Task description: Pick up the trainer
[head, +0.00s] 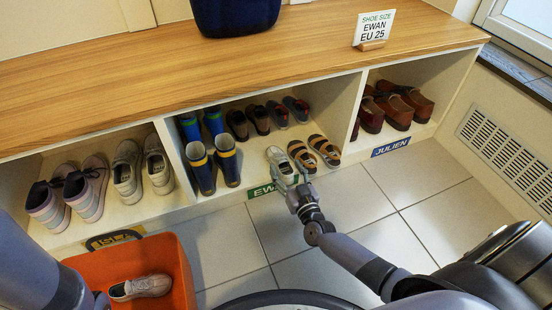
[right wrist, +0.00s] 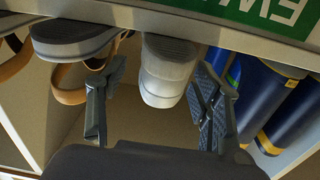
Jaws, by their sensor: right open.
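A pale grey-white trainer (head: 282,163) sits at the front of the middle cubby, beside brown strapped sandals (head: 314,152). My right gripper (head: 294,186) is at the trainer's near end, in front of the cubby. In the right wrist view, which looks upside down, the trainer (right wrist: 167,72) lies between the two spread fingers of the right gripper (right wrist: 160,98). A gap shows on the trainer's left side there; the gripper is open. Another light shoe (head: 140,287) lies in the orange bin (head: 182,262). My left arm reaches in beside that bin; its fingers cannot be made out.
Blue boots (head: 228,160) stand left of the trainer, with dark shoes (head: 258,118) behind. The green EWAN label (head: 262,190) is on the cubby's front edge. The left cubby holds several pale shoes, the right one brown shoes (head: 395,110). The tiled floor (head: 345,203) is clear in front.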

